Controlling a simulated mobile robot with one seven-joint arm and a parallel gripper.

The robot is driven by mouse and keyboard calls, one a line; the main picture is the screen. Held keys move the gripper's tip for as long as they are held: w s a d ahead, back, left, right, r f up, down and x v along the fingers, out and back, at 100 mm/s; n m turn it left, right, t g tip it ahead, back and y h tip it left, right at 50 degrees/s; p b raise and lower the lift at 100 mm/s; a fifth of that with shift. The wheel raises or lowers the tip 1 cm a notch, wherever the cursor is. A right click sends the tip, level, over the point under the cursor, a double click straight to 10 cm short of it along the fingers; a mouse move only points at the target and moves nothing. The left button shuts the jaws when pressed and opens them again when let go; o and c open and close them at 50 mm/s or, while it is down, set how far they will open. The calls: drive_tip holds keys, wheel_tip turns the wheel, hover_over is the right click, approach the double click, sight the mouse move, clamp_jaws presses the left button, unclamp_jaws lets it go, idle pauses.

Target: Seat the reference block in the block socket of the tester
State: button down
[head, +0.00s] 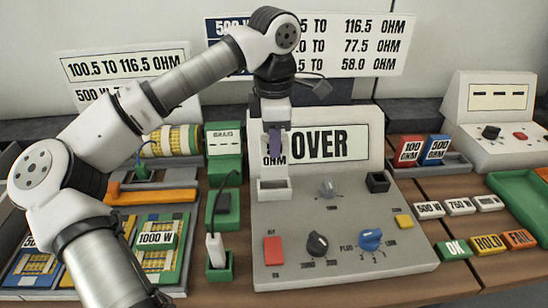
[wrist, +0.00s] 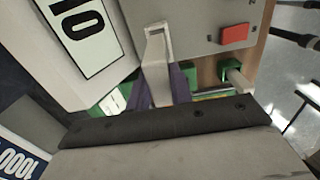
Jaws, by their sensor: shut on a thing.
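My gripper (head: 276,146) points down over the left rear of the tester (head: 345,240). Its purple fingers also show in the wrist view (wrist: 165,85). They are shut on the reference block (head: 275,168), a pale block with OHM lettering; its pale body shows between the fingers in the wrist view (wrist: 160,88). The white block socket (head: 273,188) is directly below the block, and its rim shows ahead of the fingers in the wrist view (wrist: 157,32). I cannot tell whether the block's lower end is inside the socket. The tester's display (head: 330,144) reads OVER.
A red 100 ohm block (head: 410,149) and a blue 500 ohm block (head: 437,149) stand in a rack at right. A green holder with a white plug (head: 215,250) stands left of the tester. Knobs (head: 317,244) and a red button (head: 273,250) are on its front.

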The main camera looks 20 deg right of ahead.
sight(274, 160)
drive_tip(key=shift+f+p, duration=0.3)
drive_tip(key=shift+f, duration=2.2)
drive_tip(key=shift+f, duration=0.1)
drive_tip(key=shift+f+b, duration=0.15)
drive_tip(key=shift+b, duration=0.15)
drive_tip(key=c, duration=1.3)
unclamp_jaws()
drive_tip(key=shift+o, duration=0.2)
drive_tip(key=shift+r, duration=0.2)
wheel_tip(274, 160, up, 12)
drive_tip(key=shift+r, duration=0.1)
